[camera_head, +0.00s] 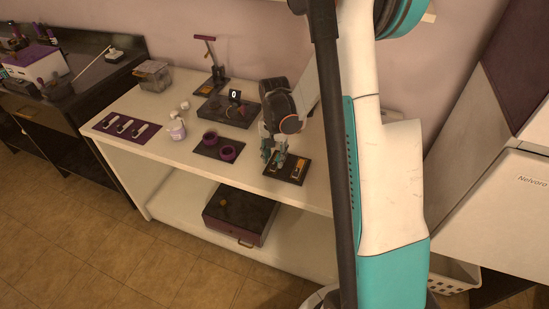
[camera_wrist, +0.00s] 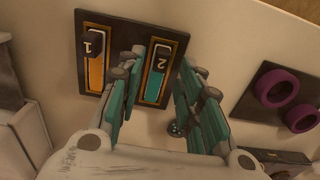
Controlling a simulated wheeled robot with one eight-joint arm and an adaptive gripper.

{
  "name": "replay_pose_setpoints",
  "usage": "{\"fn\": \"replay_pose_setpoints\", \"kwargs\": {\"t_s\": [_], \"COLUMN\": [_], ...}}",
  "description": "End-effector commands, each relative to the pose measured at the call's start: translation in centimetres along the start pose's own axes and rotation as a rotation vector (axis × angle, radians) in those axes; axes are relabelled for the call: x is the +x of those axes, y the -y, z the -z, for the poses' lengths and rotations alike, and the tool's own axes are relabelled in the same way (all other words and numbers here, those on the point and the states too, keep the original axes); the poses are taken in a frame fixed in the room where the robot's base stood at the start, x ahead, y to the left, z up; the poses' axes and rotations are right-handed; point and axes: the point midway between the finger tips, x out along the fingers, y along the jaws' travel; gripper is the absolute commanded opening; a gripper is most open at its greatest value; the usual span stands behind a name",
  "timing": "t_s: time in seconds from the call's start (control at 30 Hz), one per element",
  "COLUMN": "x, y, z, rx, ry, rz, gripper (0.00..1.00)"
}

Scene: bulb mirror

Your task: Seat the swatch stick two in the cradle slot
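The black cradle (camera_head: 287,177) lies flat near the table's front edge, with two gold-framed slots marked 1 and 2 in the wrist view (camera_wrist: 122,20). A dark piece marked 2, apparently swatch stick two (camera_wrist: 162,54), lies at the upper end of the second slot (camera_wrist: 154,88), with teal showing below it. I cannot tell whether it is fully seated. A dark piece marked 1 (camera_wrist: 93,43) lies in the orange first slot. My gripper (camera_wrist: 160,88) has its teal fingers spread apart on both sides of slot 2, with nothing gripped between them. It is close to the cradle in the head view (camera_head: 275,158).
A purple mat (camera_head: 108,134) with several pale sticks lies at the table's left. Two purple rings (camera_head: 228,153) sit on a dark base left of my gripper. A dark box with a display (camera_head: 234,96) and a stand (camera_head: 210,60) are behind.

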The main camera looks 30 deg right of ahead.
Motion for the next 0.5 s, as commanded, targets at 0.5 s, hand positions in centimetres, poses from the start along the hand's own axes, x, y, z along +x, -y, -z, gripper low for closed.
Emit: {"fn": "replay_pose_setpoints", "kwargs": {"t_s": [0.5], "x": [-9.6], "y": [0.0], "z": [0.0], "rx": [0.000], "ry": [0.000], "rz": [0.000], "gripper": [0.33]}}
